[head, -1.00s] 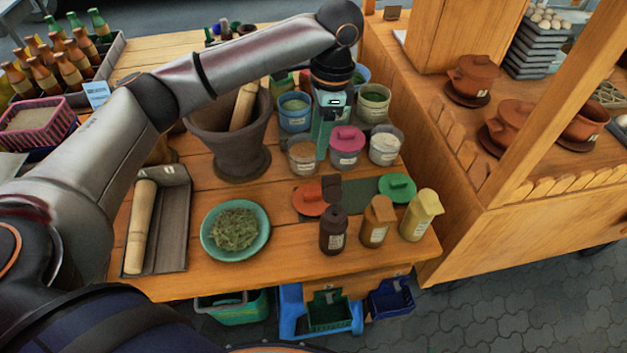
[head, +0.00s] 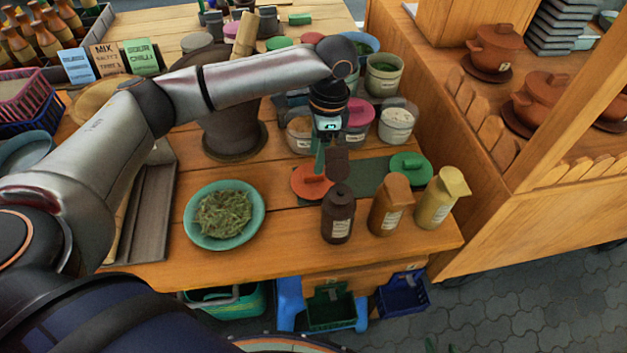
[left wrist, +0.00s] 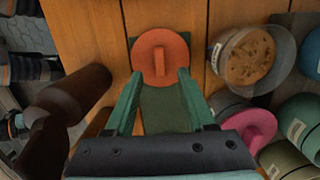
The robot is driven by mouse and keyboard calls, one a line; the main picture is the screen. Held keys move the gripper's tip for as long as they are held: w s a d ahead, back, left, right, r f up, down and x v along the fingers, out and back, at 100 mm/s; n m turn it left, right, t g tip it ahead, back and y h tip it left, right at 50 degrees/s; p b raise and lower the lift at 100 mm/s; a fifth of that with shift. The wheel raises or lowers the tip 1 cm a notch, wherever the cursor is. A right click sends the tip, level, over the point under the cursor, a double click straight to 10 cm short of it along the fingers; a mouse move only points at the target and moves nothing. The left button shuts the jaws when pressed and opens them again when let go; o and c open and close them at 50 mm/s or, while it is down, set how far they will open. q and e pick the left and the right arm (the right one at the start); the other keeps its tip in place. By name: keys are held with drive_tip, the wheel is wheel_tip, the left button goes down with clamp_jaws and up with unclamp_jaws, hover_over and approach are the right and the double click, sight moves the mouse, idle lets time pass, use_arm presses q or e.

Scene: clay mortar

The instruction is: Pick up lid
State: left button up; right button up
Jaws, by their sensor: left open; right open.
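A flat orange-red lid (head: 312,182) with a raised grip lies on a dark green mat (head: 362,176) on the wooden table. It also shows in the left wrist view (left wrist: 150,42), with its knob between the fingertips. My left gripper (head: 321,170) is open just above the lid, its green fingers on either side of the knob in the left wrist view (left wrist: 159,76). I cannot tell whether they touch it. A green lid (head: 409,166) lies on the right of the mat. A pink lid (head: 357,112) sits on a tub. My right gripper is not in view.
Dark brown (head: 338,213), orange-brown (head: 390,205) and yellow (head: 441,199) bottles stand close in front of the mat. Several tubs stand behind it. A teal plate of herbs (head: 191,228) is at left, a large mortar (head: 233,133) behind it.

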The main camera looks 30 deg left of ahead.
sight(313, 173)
use_arm(q)
drive_tip(key=shift+s+a+f, duration=0.1)
drive_tip(key=shift+a+f, duration=0.05)
drive_tip(key=shift+f, duration=1.25)
drive_tip(key=shift+s+a+f, duration=0.1)
drive_tip(key=shift+f, duration=1.25)
clamp_jaws()
